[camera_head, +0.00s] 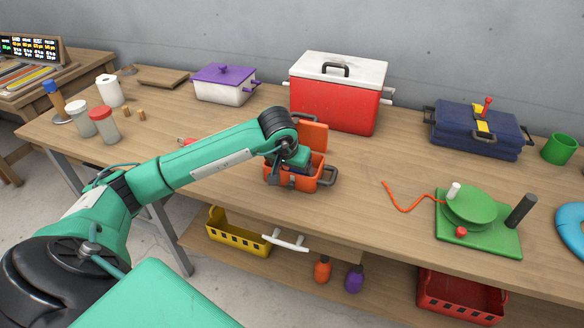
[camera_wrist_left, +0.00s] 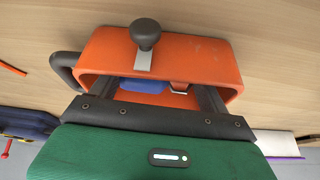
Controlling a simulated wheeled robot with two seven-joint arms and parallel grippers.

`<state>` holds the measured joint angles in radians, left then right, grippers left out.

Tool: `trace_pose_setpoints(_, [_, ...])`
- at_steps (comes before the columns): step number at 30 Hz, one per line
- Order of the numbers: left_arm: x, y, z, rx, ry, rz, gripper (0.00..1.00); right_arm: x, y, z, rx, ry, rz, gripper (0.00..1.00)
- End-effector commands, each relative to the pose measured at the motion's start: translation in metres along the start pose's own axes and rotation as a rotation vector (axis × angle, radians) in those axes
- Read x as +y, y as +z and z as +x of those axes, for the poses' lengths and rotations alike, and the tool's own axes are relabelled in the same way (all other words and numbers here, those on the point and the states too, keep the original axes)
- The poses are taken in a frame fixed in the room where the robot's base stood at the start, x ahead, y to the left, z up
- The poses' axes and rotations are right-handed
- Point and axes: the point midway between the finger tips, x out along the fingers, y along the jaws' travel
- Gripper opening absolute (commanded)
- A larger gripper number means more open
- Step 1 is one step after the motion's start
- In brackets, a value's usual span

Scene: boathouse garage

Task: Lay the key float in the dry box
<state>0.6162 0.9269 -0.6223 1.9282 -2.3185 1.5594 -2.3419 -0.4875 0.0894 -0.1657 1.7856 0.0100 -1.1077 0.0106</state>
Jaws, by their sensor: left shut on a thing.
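The orange dry box (camera_head: 273,178) stands on the workbench with its lid (camera_head: 313,136) raised at the back. It has a dark side handle. My left gripper (camera_head: 297,166) points down into its mouth. In the left wrist view the box (camera_wrist_left: 205,58) shows a dark knob on its near wall, and the fingers (camera_wrist_left: 160,95) reach inside. A blue piece (camera_wrist_left: 141,89) lies between the fingers, taken as the key float, with a small orange part beside it. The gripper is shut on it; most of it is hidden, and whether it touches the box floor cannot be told.
A red cooler (camera_head: 335,100) stands behind the box, a purple-lidded pot (camera_head: 222,92) behind left. A navy case (camera_head: 470,135) and a green base with a disc (camera_head: 478,236) are to the right. Bench room right of the box is clear up to a red cord (camera_head: 405,208).

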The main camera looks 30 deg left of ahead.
Motion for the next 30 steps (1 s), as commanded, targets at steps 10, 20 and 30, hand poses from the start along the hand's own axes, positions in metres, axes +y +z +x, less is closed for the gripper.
trace_pose_setpoints(10, [0.0,0.001,0.002,0.0,0.0,0.0,0.88,0.0,-0.007,-0.007,0.013,0.0,0.0,0.0])
trace_pose_setpoints(20, [0.0,0.0,0.0,0.0,0.0,0.0,0.88,-0.001,-0.006,-0.009,0.012,-0.001,0.0,0.0])
trace_pose_setpoints(30, [0.0,-0.002,-0.061,0.006,0.0,0.001,0.88,0.0,0.001,0.0,-0.004,-0.001,0.0,0.0])
